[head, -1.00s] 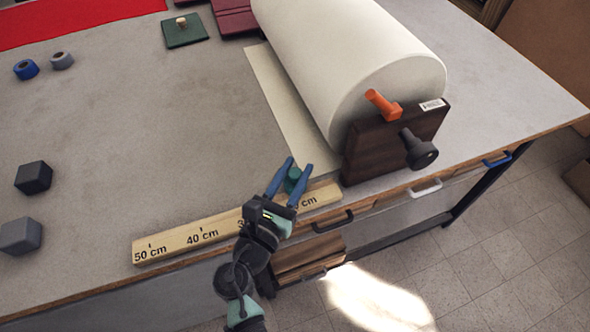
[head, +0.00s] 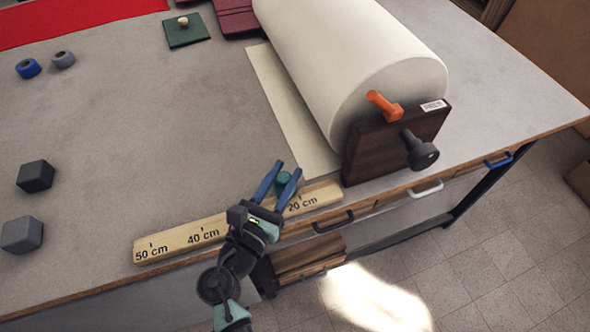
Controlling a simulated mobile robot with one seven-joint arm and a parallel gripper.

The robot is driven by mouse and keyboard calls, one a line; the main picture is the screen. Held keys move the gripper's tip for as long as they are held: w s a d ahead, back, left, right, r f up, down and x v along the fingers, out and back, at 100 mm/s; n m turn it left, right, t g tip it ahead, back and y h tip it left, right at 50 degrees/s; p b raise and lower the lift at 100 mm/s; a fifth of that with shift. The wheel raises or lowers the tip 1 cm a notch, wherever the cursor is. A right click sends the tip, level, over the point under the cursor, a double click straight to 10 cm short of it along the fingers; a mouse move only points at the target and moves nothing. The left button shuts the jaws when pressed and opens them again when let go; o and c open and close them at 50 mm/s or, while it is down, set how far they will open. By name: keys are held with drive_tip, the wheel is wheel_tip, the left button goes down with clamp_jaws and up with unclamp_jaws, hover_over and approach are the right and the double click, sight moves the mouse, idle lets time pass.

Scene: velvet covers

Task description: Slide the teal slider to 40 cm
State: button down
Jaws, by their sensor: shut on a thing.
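The teal slider (head: 284,179) sits on the wooden ruler rail (head: 180,239) at the table's front edge. The rail shows marks for 50 cm, 40 cm and 20 cm, with the values rising to the left. The slider is to the left of the 20 cm label and right of the 40 cm label. My gripper (head: 276,177) has its two blue fingers on either side of the slider and is shut on it. My arm hides the part of the rail just right of the 40 cm label.
Dark and grey blocks (head: 35,176) lie at the left. The table surface behind the rail's left part is clear.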

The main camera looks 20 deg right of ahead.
drive_tip(key=a, duration=1.7)
drive_tip(key=shift+a, duration=0.35)
drive_tip(key=c, duration=0.5)
unclamp_jaws()
drive_tip(key=shift+c, duration=0.2)
drive_tip(key=b+v, duration=0.1)
drive_tip(key=v, duration=1.2)
drive_tip(key=shift+b, duration=0.4)
drive_tip(key=shift+d, duration=0.1)
